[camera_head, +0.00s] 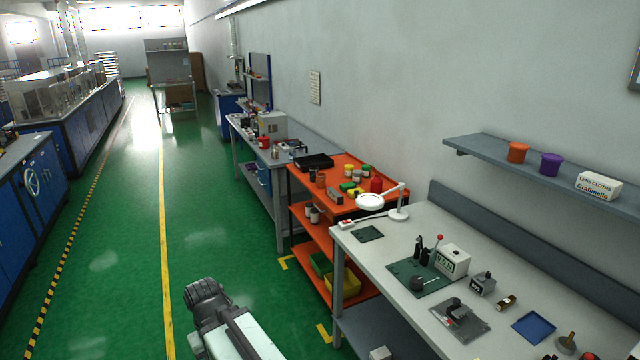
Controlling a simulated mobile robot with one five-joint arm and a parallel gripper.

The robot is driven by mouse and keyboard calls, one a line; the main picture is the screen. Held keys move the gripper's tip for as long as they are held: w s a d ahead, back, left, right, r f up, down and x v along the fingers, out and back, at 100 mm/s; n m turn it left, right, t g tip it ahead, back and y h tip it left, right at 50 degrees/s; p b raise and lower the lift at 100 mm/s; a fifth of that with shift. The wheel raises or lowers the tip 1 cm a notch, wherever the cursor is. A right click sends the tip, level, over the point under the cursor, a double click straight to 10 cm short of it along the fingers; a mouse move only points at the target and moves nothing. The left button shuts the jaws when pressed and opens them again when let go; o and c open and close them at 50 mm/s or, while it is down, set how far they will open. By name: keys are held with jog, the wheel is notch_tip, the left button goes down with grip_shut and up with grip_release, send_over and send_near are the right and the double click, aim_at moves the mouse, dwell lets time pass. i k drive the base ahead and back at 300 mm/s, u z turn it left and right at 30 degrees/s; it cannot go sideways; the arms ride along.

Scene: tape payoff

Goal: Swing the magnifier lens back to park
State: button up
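The magnifier is a white lamp with a round lens head (370,201), a thin jointed arm (393,188) and a round base (398,214). Its base stands at the far left corner of the grey workbench (400,240). The lens head points left from the base, near the bench's far end, and overlaps the orange cart in the picture. A dark green square pad (368,234) lies on the bench in front of it. A dark joint and a pale link of my arm show at the bottom, well left of the bench. My gripper's fingers do not show.
An orange cart (320,236) with jars and bins stands beyond the bench. The bench holds a green mat (419,280), a white meter box (452,261), a grey device (482,284) and a blue tray (533,327). Green floor (215,240) left of it is clear.

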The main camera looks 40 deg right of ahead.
aim_at(369, 201)
jog(key=u, duration=0.1)
jog(key=i, duration=1.7)
jog(key=z, duration=0.45)
jog(key=k, duration=0.85)
jog(key=z, duration=0.2)
jog(key=i, duration=1)
jog(key=u, duration=0.1)
